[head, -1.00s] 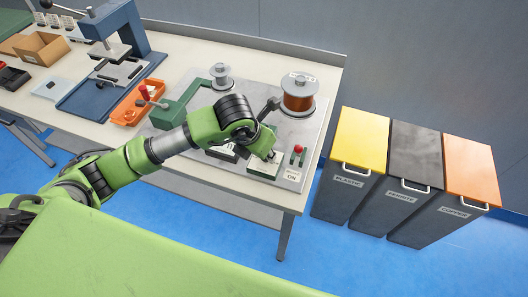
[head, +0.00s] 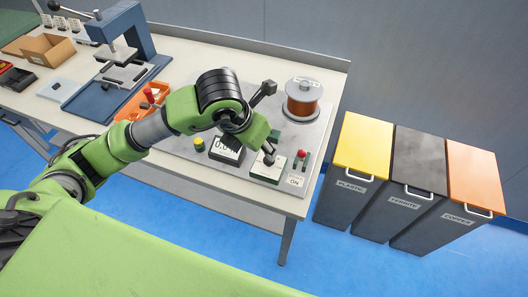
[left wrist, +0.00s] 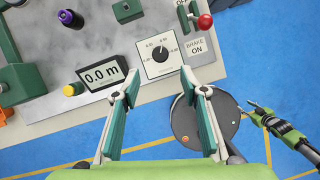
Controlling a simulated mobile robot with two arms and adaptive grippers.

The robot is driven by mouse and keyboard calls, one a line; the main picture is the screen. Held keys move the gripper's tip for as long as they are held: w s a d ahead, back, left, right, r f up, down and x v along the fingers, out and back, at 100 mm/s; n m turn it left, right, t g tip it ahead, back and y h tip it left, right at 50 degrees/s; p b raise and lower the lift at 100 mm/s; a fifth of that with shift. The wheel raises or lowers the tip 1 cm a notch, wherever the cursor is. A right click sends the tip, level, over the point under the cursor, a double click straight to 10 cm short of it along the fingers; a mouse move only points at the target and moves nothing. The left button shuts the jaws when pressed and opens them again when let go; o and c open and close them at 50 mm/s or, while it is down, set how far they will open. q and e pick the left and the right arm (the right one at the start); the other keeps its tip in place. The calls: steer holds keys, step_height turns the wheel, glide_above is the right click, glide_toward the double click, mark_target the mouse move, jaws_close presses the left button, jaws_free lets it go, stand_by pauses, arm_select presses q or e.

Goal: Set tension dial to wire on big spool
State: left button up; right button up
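The tension dial (left wrist: 160,53) is a black round knob on a white scale plate, seen in the left wrist view; its small markings are hard to read. In the head view its plate (head: 267,172) is partly behind my left gripper (head: 267,158). In the left wrist view my left gripper (left wrist: 157,108) has its two fingers apart with nothing between them, short of the dial and not touching it. The big spool (head: 302,98), wound with copper wire, stands at the panel's back right; its label is too small to read. My right gripper (left wrist: 256,113) shows small at the wrist view's right edge.
A counter (left wrist: 101,76) reading 0.0 m sits left of the dial, with a yellow button (left wrist: 73,89). A red-knobbed brake lever (left wrist: 204,21), labelled BRAKE ON, is to its right. Three bins (head: 352,165) stand right of the bench (head: 225,190).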

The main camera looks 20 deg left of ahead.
arm_select(q)
steer(key=shift+v, duration=1.4)
